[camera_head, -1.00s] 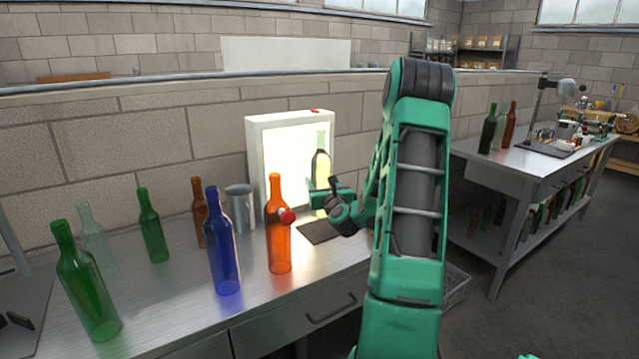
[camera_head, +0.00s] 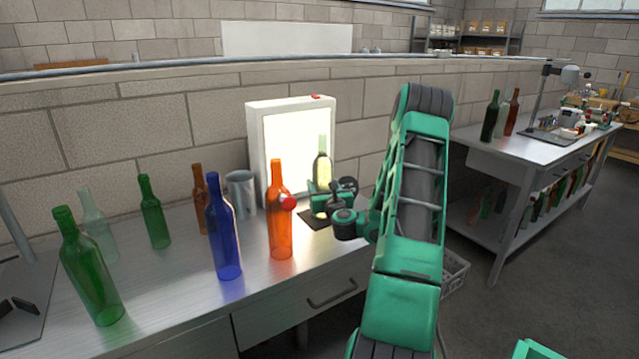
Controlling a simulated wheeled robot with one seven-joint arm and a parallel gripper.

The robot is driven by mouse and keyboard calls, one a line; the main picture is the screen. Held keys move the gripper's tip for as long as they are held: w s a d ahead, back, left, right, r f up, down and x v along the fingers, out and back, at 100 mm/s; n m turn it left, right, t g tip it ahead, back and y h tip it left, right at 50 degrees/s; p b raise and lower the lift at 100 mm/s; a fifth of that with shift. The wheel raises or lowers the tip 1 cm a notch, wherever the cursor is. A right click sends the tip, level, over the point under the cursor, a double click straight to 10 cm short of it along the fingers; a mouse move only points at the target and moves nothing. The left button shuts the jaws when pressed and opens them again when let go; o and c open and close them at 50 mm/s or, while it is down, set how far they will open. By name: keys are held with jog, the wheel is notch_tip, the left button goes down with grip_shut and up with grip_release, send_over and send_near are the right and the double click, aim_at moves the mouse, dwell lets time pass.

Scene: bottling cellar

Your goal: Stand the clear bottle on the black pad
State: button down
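The clear bottle (camera_head: 322,168), with a pale yellow-green tint, stands upright in front of the bright light panel. My gripper (camera_head: 321,194) is around its lower body and appears shut on it; the fingers are small and partly hidden by the wrist. The black pad (camera_head: 312,222) lies on the steel bench directly below the bottle. The bottle's base is at or just above the pad; the gripper hides the exact contact.
An orange bottle (camera_head: 280,225) with a red knob-like spot stands close left of the pad. A blue bottle (camera_head: 222,235), a brown bottle (camera_head: 200,200), green bottles (camera_head: 90,270) and a pale bottle (camera_head: 98,228) stand further left. A metal cup (camera_head: 241,192) and the light box (camera_head: 252,150) are behind.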

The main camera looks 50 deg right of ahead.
dwell(0.3)
jog(key=c, duration=0.7)
grip_release()
jog(key=shift+f, duration=0.1)
jog(key=shift+s, duration=0.1)
